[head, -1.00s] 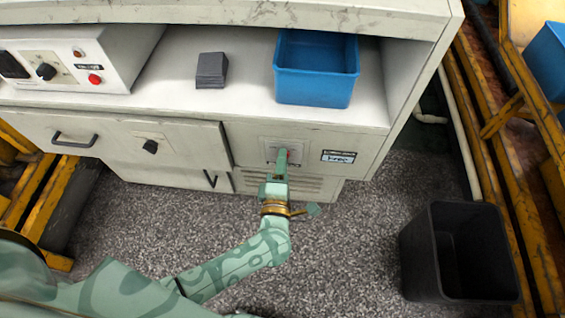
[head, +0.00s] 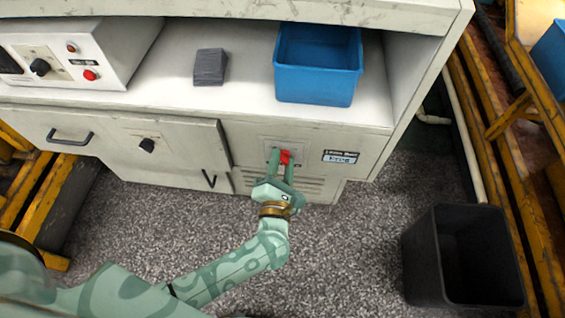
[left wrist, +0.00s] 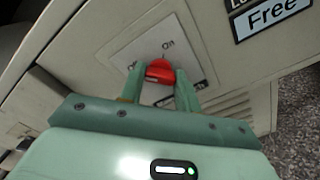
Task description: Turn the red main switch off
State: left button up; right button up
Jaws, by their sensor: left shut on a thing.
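The red main switch (head: 285,157) sits on a pale plate on the front of the white cabinet. In the left wrist view the red switch (left wrist: 160,71) shows close up, with an "On" mark above it and a partly covered mark to its left. My left gripper (head: 281,160) reaches it from the front, one finger on each side of the knob, shut on it. The fingers hide the knob's sides, and I cannot tell exactly where it points. My right gripper is not in view.
A "Free" label (head: 341,157) is right of the switch. A blue bin (head: 317,84) and a grey block (head: 210,67) stand on the shelf above. A black bin (head: 425,262) stands on the floor at right.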

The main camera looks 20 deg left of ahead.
pick_arm(q)
jog(key=shift+s+f, duration=0.15)
jog(key=shift+f, duration=0.05)
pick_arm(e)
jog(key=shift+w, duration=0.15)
pick_arm(q)
jog(key=o, duration=1)
jog(key=shift+r, duration=0.1)
jog(key=shift+s+d, duration=0.1)
jog(key=shift+s, duration=0.05)
jog(key=p+v, duration=0.3)
jog(key=v, duration=1.3)
jog(key=shift+p, duration=0.4)
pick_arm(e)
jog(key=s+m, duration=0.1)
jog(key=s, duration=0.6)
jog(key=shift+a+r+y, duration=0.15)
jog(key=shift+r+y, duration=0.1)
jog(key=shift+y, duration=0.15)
pick_arm(q)
jog(key=shift+r, duration=0.1)
